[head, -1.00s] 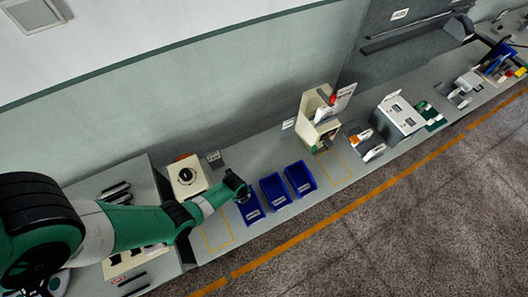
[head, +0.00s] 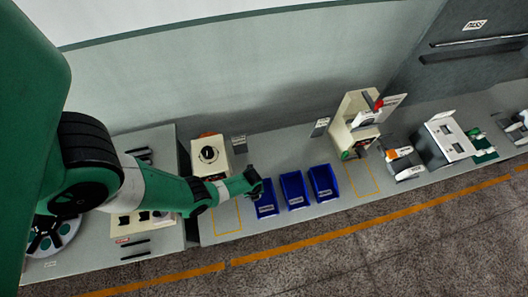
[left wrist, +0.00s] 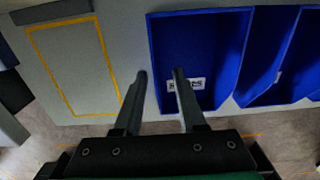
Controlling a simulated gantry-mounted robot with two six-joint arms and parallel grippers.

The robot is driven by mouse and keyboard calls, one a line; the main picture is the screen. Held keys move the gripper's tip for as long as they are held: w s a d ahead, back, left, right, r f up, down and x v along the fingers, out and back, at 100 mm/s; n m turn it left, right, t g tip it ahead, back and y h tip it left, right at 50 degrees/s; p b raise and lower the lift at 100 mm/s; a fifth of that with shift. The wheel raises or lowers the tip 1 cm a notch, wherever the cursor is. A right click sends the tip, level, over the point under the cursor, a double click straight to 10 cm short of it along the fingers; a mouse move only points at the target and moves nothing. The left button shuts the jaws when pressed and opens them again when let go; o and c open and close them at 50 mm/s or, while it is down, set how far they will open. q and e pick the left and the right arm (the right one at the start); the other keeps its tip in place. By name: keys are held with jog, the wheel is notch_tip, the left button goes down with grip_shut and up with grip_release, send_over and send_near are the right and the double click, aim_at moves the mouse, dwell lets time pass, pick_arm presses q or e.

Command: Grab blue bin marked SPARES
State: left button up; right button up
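Three blue bins stand in a row on the grey bench. The leftmost blue bin (head: 267,203) is partly covered by my left gripper (head: 256,181) at its back left. In the left wrist view, this blue bin (left wrist: 200,45) has a white label (left wrist: 186,84) that seems to read SPARES. There my left gripper (left wrist: 160,74) is open, with nothing held. One fingertip appears over the bin near the label and the other outside its left wall. I cannot tell whether the fingers touch it. My right gripper is not in view.
The middle bin (head: 295,191) and right bin (head: 323,184) stand close beside it. A beige box with a round dial (head: 209,154) is behind to the left. A yellow-outlined area (head: 228,221) left of the bins is clear. A beige machine (head: 355,125) stands to the right.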

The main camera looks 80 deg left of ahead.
aim_at(264, 198)
pick_arm(q)
jog(key=f+b, duration=0.2)
jog(key=f, duration=0.1)
jog(key=f+b, duration=0.2)
jog(key=shift+s, duration=0.25)
jog(key=shift+r, duration=0.2)
grip_shut()
dwell(0.8)
